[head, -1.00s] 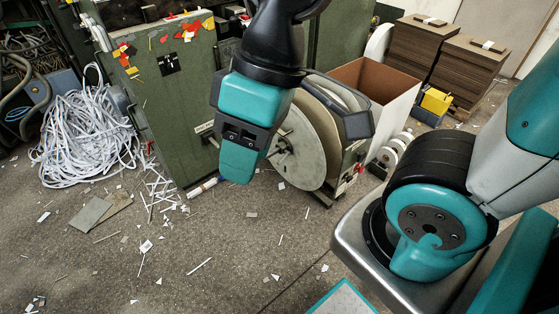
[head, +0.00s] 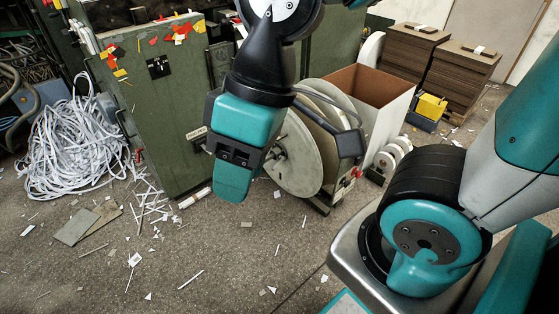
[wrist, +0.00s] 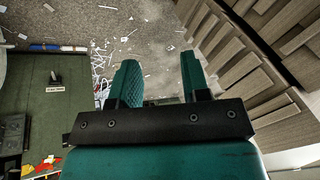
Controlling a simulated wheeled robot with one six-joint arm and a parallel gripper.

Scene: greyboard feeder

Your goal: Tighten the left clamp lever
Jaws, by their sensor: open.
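My gripper (head: 235,180) hangs in front of the green machine and the reel, pointing down. In the wrist view its two teal fingers (wrist: 160,70) stand apart with nothing between them. A small dark lever-like part (wrist: 55,76) sits by a pale label plate on the green panel, left of the fingers and apart from them. The label plate (head: 196,132) also shows in the head view, with a dark part beside it partly hidden by my gripper. I cannot tell for sure which part is the left clamp lever.
A large grey reel (head: 298,158) stands behind my gripper, with an open box (head: 385,120) to its right. Stacked brown board (head: 450,72) stands at the back right. A white strip heap (head: 75,150) lies at left. The scrap-strewn floor in front is mostly open.

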